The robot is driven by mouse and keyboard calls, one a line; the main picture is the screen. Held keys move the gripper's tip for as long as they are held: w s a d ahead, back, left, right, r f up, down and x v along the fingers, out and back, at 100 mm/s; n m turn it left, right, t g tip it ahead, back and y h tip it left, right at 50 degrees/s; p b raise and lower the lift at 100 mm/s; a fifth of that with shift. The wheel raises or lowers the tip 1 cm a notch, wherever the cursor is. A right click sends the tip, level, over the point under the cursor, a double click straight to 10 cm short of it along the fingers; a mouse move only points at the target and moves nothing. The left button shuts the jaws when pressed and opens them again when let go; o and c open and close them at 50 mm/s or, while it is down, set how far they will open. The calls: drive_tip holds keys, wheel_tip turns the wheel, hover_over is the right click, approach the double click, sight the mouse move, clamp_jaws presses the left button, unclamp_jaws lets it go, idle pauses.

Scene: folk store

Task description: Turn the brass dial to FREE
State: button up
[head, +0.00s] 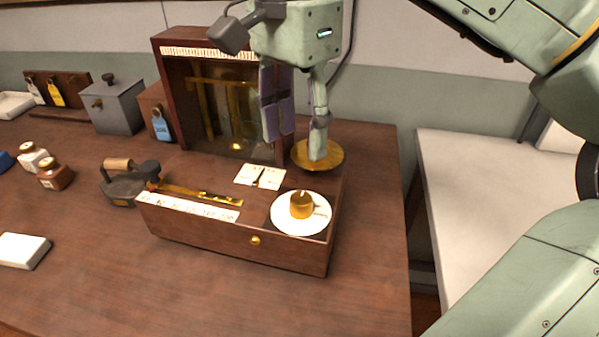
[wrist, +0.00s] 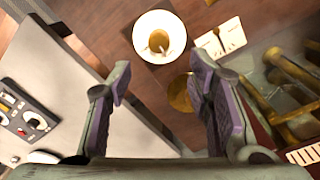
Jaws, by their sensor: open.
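The brass dial (head: 302,205) is a short knob on a round white plate (head: 290,225), at the right end of the wooden box's top (head: 232,248). Its marks are too small to read. In the wrist view the dial (wrist: 158,41) shows upright in the picture, ahead of and between my fingers, with the white plate (wrist: 143,52) around it. My gripper (head: 296,140) is open and empty, above and behind the dial, over the brass pan (head: 331,163). In the wrist view my gripper's (wrist: 160,76) two purple-padded fingers stand wide apart, touching nothing.
A glass-fronted wooden case (head: 222,130) stands behind the box, close to my gripper. A small white card with a pointer (head: 260,177) and a brass beam (head: 200,193) lie left of the dial. A flat iron (head: 128,180) sits further left. The table right of the box is clear.

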sight(300, 198)
drive_tip(key=f, duration=1)
drive_tip(key=shift+s+d+f, duration=0.1)
drive_tip(key=shift+s+d, duration=0.05)
drive_tip(key=shift+s, duration=0.15)
drive_tip(key=shift+c, duration=0.2)
clamp_jaws()
